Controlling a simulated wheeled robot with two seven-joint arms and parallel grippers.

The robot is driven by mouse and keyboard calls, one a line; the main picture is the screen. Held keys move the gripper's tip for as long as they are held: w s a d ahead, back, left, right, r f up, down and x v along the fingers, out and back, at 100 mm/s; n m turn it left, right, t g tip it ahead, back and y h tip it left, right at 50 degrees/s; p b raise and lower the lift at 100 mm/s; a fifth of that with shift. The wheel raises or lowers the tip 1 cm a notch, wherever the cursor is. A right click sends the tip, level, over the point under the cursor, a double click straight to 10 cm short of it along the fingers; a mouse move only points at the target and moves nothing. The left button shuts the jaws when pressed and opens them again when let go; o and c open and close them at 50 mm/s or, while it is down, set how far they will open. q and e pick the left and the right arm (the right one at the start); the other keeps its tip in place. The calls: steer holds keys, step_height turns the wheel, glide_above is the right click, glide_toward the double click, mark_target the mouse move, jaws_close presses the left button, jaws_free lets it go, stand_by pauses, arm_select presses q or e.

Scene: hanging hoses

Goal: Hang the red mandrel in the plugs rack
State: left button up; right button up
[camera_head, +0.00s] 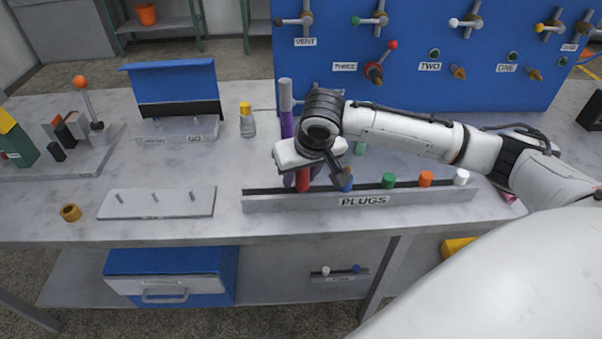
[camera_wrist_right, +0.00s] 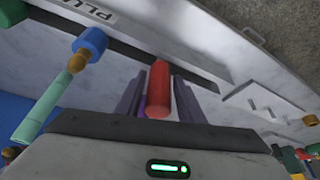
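The red mandrel (camera_head: 303,181) stands at the left part of the plugs rack (camera_head: 262,203), and its lower end is hidden behind the rack's front wall. My right gripper (camera_head: 302,180) reaches down over it, with a finger on each side. In the right wrist view the red mandrel (camera_wrist_right: 158,88) lies between the two fingers (camera_wrist_right: 158,100). Narrow gaps show beside it, so the gripper looks open around it. Whether the mandrel is fully seated cannot be told. My left gripper is not in view.
Blue (camera_head: 346,181), green (camera_head: 388,180), orange (camera_head: 425,179) and white (camera_head: 461,177) plugs stand along the rack to the right. A purple hose (camera_head: 286,125) stands behind my gripper. A pegged plate (camera_head: 158,207) lies left of the rack. A blue panel (camera_head: 420,85) rises behind.

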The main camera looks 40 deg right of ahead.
steer(key=shift+o, duration=0.6)
steer(key=shift+s+d+f, duration=0.1)
steer(key=shift+d+f, duration=0.05)
steer(key=shift+d, duration=0.05)
steer(key=v, duration=1)
steer(key=shift+a+r, duration=0.2)
steer(key=shift+r, duration=0.1)
